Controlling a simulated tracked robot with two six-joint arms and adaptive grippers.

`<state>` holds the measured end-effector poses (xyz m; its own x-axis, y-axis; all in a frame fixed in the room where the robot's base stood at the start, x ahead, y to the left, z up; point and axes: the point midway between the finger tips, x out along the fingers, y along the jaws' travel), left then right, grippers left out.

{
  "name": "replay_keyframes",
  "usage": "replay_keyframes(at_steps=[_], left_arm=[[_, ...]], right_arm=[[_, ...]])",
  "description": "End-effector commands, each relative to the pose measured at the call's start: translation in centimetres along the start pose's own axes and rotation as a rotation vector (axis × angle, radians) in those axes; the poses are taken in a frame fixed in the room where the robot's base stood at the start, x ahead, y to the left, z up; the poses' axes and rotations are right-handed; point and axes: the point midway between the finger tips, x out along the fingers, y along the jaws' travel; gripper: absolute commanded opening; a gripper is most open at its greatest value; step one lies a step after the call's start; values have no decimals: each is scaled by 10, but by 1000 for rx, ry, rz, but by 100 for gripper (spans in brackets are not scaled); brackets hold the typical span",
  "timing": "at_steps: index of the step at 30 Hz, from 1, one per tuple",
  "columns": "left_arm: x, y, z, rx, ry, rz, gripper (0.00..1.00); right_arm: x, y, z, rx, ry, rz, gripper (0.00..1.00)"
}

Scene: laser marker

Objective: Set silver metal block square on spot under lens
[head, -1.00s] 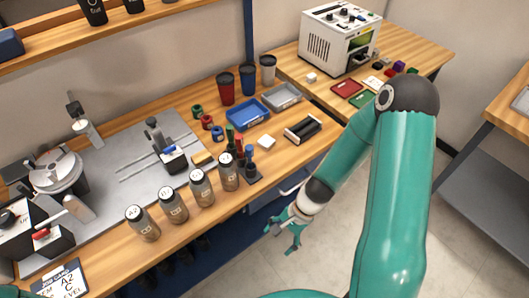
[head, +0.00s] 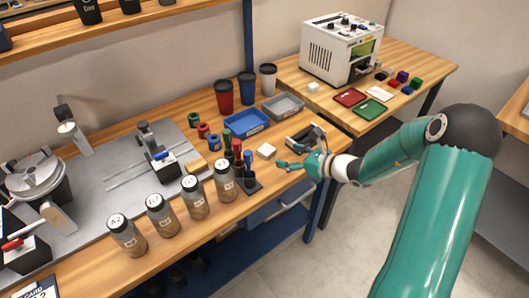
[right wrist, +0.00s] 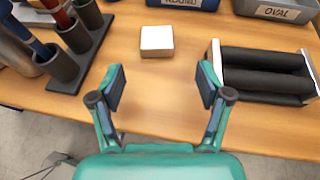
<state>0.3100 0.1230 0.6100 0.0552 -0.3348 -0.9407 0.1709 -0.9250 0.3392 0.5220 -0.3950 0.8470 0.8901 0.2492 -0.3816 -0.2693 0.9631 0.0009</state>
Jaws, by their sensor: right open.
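A pale square block (head: 266,151), whitish to light silver, lies flat on the front bench. It also shows in the right wrist view (right wrist: 157,41), beyond my fingertips. My right gripper (head: 298,150) is open and empty, with its fingers spread to either side of the line toward this block, touching nothing. The gripper also shows in the right wrist view (right wrist: 162,84). A smaller pale block (head: 313,88) sits by the white boxy machine (head: 333,50) on the back table. I cannot tell its material. The machine's opening is dark; its lens and spot are not clear. My left gripper is out of view.
A black roller stand (right wrist: 265,76) is close right of my gripper. A holder with coloured markers (right wrist: 62,62) is at left. A blue tray (head: 236,131) and a grey tray (head: 296,112) lie behind. Red (head: 349,97) and green (head: 369,108) trays lie before the machine.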

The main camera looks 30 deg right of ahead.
Motion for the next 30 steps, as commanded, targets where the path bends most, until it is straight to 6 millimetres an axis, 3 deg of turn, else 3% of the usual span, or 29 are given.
replay_keyframes(at_steps=[3, 11, 21, 30], left_arm=[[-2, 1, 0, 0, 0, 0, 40], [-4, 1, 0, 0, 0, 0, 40], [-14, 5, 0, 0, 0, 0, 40], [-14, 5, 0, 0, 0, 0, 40]], right_arm=[[20, 1, 0, -1, 1, 4, 77], [37, 2, 2, -1, 1, 4, 77], [80, 5, 8, -2, 2, 4, 77], [85, 5, 7, -2, 2, 3, 77]])
